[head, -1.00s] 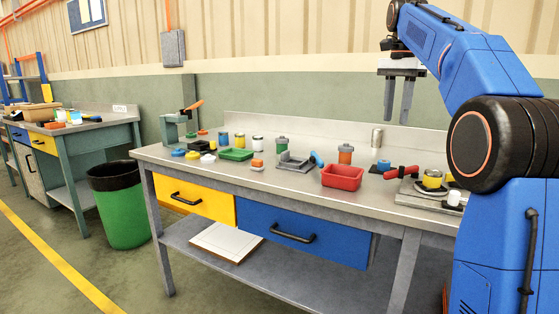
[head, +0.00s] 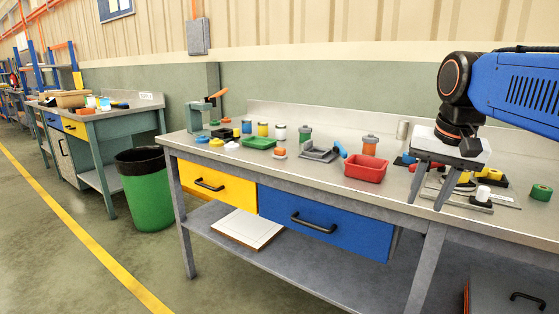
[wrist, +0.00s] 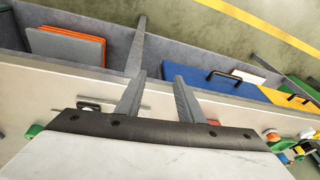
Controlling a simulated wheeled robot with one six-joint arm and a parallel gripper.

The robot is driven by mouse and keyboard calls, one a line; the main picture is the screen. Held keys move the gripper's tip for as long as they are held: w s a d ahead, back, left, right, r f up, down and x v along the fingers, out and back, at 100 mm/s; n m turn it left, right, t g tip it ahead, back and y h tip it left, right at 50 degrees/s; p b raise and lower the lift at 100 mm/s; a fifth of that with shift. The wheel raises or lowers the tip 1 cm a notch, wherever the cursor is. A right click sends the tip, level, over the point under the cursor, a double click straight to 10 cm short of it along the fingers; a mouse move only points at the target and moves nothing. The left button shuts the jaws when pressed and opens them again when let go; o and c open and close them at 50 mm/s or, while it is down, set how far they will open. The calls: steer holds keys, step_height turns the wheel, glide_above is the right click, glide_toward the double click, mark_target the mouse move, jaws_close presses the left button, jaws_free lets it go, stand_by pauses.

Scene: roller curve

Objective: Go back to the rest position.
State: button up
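My gripper (head: 425,204) is at the right of the head view, pointing down in front of the workbench's right end. Its two grey fingers stand apart with nothing between them. The wrist view also shows my gripper (wrist: 159,76), its fingers spread and empty over the bench's front edge. The workbench (head: 318,184) has a grey top, a yellow drawer (head: 218,185) and a blue drawer (head: 325,222), both shut. My gripper partly hides the vise-like fixture with yellow parts behind it.
A red tray (head: 366,169), a green tray (head: 259,143) and several jars stand on the bench. A green bin (head: 147,195) stands at its left end. A white panel (head: 247,228) lies on the lower shelf.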

steer(key=s+a+f+n+t, duration=0.1)
steer(key=s+f+n, duration=0.1)
steer(key=s+f, duration=0.5)
steer(key=s+a+f+n, duration=0.1)
steer(key=s+f+n, duration=0.2)
steer(key=s+f, duration=0.5)
step_height(320, 180, down, 6)
steer(key=shift+a+r+t, duration=0.2)
steer(key=shift+a+t, duration=0.1)
steer(key=shift+t, duration=0.1)
